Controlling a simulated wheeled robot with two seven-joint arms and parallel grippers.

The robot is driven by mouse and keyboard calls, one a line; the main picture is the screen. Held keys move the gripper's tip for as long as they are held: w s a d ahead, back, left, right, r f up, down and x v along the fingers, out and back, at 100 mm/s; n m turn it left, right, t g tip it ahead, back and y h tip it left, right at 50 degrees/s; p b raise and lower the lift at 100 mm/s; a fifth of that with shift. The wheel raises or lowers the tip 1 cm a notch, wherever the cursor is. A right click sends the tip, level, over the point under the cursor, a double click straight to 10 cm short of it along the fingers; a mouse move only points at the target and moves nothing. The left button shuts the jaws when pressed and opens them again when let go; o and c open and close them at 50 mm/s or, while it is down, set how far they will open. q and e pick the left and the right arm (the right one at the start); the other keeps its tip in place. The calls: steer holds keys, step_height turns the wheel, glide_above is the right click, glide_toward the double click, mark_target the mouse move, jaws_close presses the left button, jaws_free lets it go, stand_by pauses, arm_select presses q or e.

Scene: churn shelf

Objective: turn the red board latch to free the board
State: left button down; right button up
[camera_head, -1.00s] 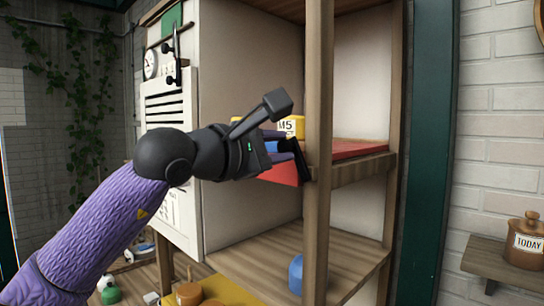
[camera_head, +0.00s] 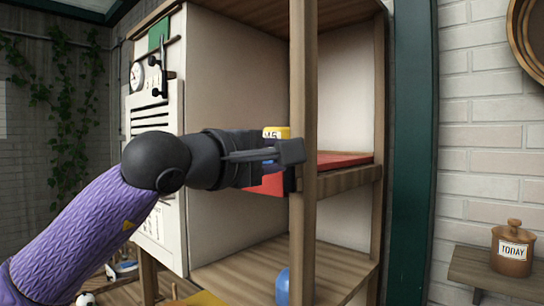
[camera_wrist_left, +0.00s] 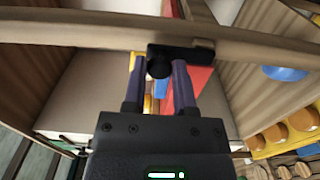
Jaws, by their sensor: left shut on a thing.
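The red board (camera_head: 342,160) lies on the middle shelf behind the wooden front post (camera_head: 303,70); it also shows in the wrist view (camera_wrist_left: 204,78). A black latch bar (camera_wrist_left: 195,52) with a round knob lies along the post in the wrist view. My left gripper (camera_wrist_left: 158,78) is shut on the knob, a finger on either side of it. In the head view my left gripper (camera_head: 277,180) is at the post at board height, and it and my wrist hide most of the latch. My right gripper is not in view.
A yellow labelled block (camera_head: 277,132) stands behind my wrist. A blue object (camera_head: 282,286) sits on the lower shelf. A brown TODAY jar (camera_head: 512,250) stands on a wall shelf at right. A white panel with a gauge (camera_head: 137,76) is at left.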

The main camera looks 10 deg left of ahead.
arm_select(q)
steer(key=shift+f, duration=0.1)
steer(key=shift+c, duration=2.2)
jaws_free()
steer(key=shift+s, duration=0.1)
steer(key=b+v, duration=0.4)
steer(key=v, duration=0.5)
steer(key=shift+s+a, duration=0.2)
steer(key=shift+s, duration=0.15)
